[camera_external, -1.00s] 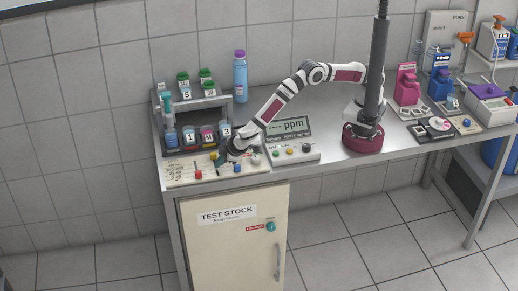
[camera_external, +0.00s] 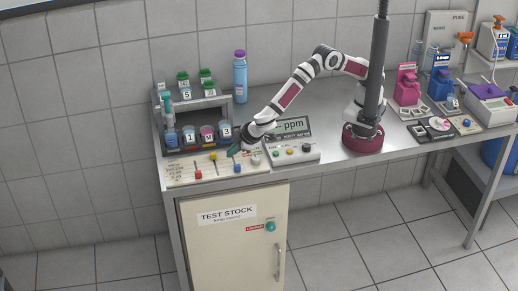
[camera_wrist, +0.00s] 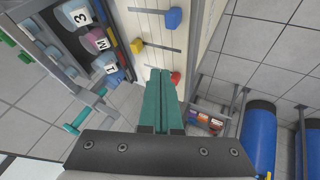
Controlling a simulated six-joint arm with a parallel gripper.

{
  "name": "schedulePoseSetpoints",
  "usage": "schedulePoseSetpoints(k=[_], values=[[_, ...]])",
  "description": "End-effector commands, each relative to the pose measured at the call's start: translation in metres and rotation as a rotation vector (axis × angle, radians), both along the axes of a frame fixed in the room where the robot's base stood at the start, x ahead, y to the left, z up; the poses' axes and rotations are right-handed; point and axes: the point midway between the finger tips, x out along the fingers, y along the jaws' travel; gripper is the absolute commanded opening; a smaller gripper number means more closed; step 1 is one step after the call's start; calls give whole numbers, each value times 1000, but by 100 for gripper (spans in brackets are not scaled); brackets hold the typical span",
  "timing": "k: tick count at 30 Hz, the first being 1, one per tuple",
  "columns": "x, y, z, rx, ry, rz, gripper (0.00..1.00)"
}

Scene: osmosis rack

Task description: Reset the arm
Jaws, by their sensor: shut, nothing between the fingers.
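My gripper (camera_external: 233,152) hangs above the slider panel (camera_external: 183,175) on the bench, close to its right half. Its two teal fingers are closed together and empty, and they also show in the wrist view (camera_wrist: 160,74). The panel carries a red knob (camera_external: 198,174), a yellow knob (camera_external: 213,156) and a blue knob (camera_external: 237,168). In the wrist view the blue knob (camera_wrist: 172,18) and yellow knob (camera_wrist: 136,46) lie beyond the fingers, and the red knob (camera_wrist: 175,77) shows just right of the fingertips. My arm reaches left from its base on the bench.
A rack of labelled jars (camera_external: 207,134) stands behind the panel, with a blue bottle (camera_external: 240,78) beyond it. The ppm meter (camera_external: 290,139) is right of the gripper. Pink and blue devices (camera_external: 408,84) stand at the right. The bench between meter and base is mostly clear.

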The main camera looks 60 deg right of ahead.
Motion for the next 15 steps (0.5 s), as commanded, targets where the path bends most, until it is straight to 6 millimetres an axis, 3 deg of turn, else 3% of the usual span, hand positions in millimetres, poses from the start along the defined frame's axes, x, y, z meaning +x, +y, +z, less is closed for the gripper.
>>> schedulePoseSetpoints(k=[2,5,8,10,13,15], values=[[3,-5,3,1,4,-12,0],[24,-47,26,2,46,-106,0],[46,-137,65,13,138,-289,0],[43,-209,91,36,221,-430,0],[10,-308,119,107,349,-633,0],[-34,-365,131,189,441,-773,0]])
